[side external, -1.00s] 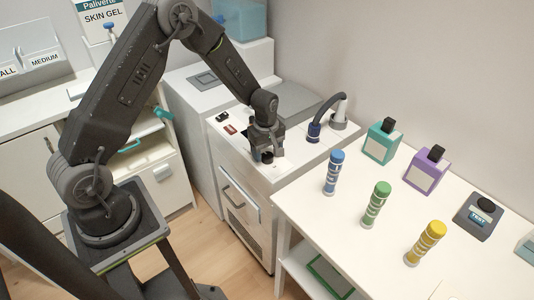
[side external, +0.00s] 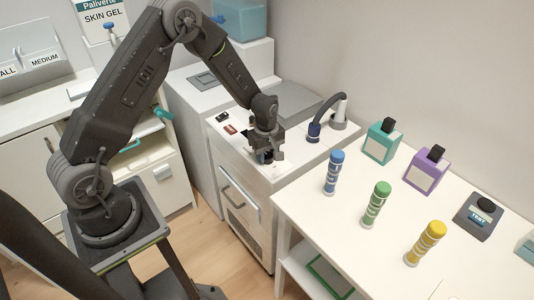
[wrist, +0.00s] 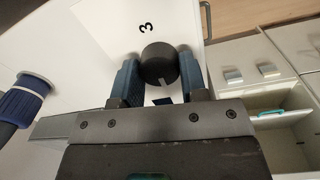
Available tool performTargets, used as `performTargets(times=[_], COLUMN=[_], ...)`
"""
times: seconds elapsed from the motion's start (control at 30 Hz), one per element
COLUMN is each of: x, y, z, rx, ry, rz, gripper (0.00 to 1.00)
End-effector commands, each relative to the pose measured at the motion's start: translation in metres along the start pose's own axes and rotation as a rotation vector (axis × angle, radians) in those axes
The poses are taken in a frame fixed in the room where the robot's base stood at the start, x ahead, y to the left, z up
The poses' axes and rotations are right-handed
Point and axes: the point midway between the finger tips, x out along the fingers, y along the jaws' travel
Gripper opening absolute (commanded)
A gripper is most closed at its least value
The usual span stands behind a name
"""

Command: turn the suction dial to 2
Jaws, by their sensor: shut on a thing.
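The suction dial (wrist: 159,62) is a round black knob on a white panel, seen in the wrist view. A short pale mark shows on the dial, towards the bottom of the picture. A printed "3" (wrist: 146,28) stands on the panel beyond the dial; no other numeral can be read. My gripper (wrist: 158,72) is shut on the dial, with one blue-grey finger on each side. In the side view my gripper (side external: 266,150) is low over the top of the white cabinet (side external: 243,170) and mostly hides the dial.
A dark blue hose nozzle (side external: 314,132) stands on the cabinet beside my gripper; it also shows at the left of the wrist view (wrist: 24,100). Small switches (side external: 229,129) lie to the left. The white table (side external: 330,225) at the right holds blue, green and yellow tubes and bottles.

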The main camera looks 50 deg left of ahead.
Motion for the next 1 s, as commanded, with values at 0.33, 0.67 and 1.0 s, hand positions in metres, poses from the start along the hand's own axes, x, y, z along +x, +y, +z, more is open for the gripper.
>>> performTargets(times=[0.33, 0.67, 1.0], x=[-0.0001, 0.0002, 0.0004], y=[0.0003, 0.0009, 0.0015], z=[-0.0002, -0.0005, -0.0005], rx=[0.059, 0.297, 0.621], ry=[-0.001, -0.006, -0.014], rz=[0.000, 0.000, -0.001], gripper=[0.16, 0.16, 0.16])
